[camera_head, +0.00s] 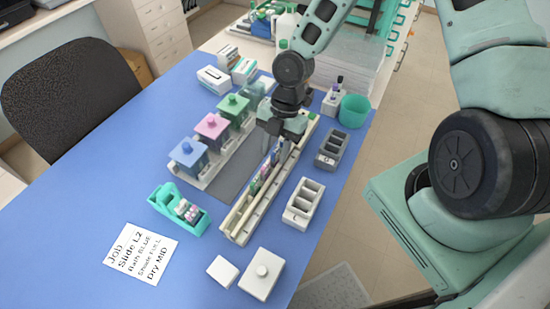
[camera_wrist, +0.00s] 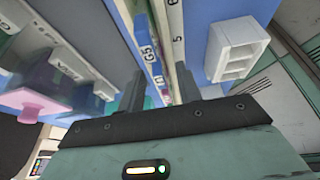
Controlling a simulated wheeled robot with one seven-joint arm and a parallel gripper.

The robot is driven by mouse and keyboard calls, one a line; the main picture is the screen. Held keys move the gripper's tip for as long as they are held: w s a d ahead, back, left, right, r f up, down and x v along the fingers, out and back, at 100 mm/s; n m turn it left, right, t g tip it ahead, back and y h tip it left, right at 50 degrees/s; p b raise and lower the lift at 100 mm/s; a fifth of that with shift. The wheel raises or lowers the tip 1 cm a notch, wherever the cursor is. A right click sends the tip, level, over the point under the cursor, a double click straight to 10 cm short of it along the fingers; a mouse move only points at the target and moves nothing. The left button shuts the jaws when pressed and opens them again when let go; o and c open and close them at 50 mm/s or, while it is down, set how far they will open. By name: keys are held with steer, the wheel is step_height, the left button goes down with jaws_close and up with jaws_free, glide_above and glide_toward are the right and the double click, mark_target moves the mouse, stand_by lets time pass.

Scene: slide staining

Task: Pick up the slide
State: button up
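Several slides with coloured label ends stand in a row (camera_head: 263,178) in a long pale rack (camera_head: 240,222) in the head view. In the wrist view, a slide labelled G5 (camera_wrist: 149,52) shows just beyond my fingers. My gripper (camera_head: 272,146) points down over the far part of the rack. In the wrist view its two fingers (camera_wrist: 160,82) are apart, one on each side of the slide row, with no slide clearly clamped between them. The slides' lower parts are hidden in the rack. A card (camera_head: 141,254) reads Slide L2, Bath BLUE, Dry MID.
Blue (camera_head: 188,155), pink (camera_head: 212,127) and green (camera_head: 234,108) lidded baths stand left of the rack. A teal holder (camera_head: 166,204) is at front left. A white slotted block (camera_head: 303,205) and a grey one (camera_head: 332,147) stand on the right. The table's left side is clear.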

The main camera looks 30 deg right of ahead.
steer(key=shift+s+f, duration=0.1)
steer(key=shift+f, duration=0.2)
jaws_close()
steer(key=shift+r, duration=0.15)
